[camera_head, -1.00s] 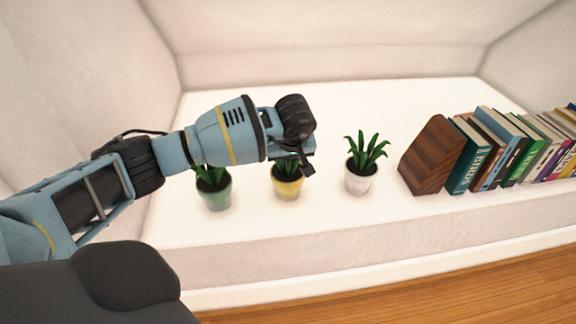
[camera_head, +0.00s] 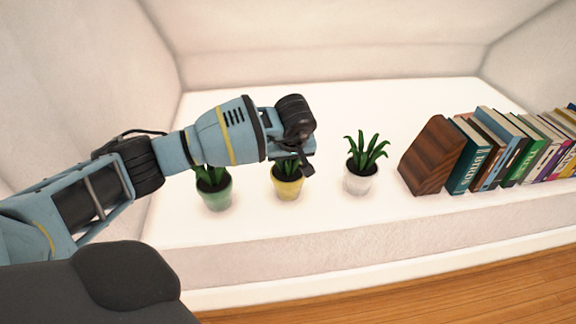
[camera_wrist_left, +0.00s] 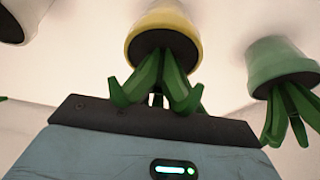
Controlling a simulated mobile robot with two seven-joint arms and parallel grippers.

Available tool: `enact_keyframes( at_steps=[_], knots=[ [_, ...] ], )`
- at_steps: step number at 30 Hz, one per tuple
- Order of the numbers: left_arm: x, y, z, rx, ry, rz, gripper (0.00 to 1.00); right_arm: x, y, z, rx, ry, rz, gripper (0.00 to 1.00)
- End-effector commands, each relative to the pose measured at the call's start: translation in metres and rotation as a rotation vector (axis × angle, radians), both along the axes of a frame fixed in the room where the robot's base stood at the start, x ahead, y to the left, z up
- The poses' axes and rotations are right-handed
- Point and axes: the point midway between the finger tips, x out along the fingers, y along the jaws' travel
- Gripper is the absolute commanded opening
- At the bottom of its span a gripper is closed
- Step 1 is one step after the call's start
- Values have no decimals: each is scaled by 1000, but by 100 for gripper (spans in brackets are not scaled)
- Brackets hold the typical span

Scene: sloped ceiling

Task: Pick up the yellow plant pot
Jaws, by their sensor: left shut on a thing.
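The yellow plant pot (camera_head: 287,188), with dark soil and green leaves, stands upright on the white ledge in the head view. My left gripper (camera_head: 303,165) is over it and hides most of its leaves. In the left wrist view the yellow pot (camera_wrist_left: 168,22) appears upside down, its leaves reaching to the dark edge of my gripper (camera_wrist_left: 155,118). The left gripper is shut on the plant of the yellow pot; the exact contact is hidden. My right gripper is not in view.
A green pot (camera_head: 215,194) stands to the left, partly under my left arm. A white pot (camera_head: 359,183) stands to the right. Farther right are a wooden bookend (camera_head: 432,158) and a row of books (camera_head: 520,148). The ledge's front edge drops to a wooden floor.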

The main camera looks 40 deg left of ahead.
Motion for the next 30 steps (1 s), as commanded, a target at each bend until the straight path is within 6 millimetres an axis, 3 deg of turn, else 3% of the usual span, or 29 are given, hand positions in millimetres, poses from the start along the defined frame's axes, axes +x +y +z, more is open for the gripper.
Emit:
enact_keyframes(
  at_steps=[16,30],
  knots=[
    [1,1,8,1,-4,1,0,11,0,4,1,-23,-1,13],
    [1,0,85,1,-7,0,0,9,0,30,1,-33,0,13]
  ],
)
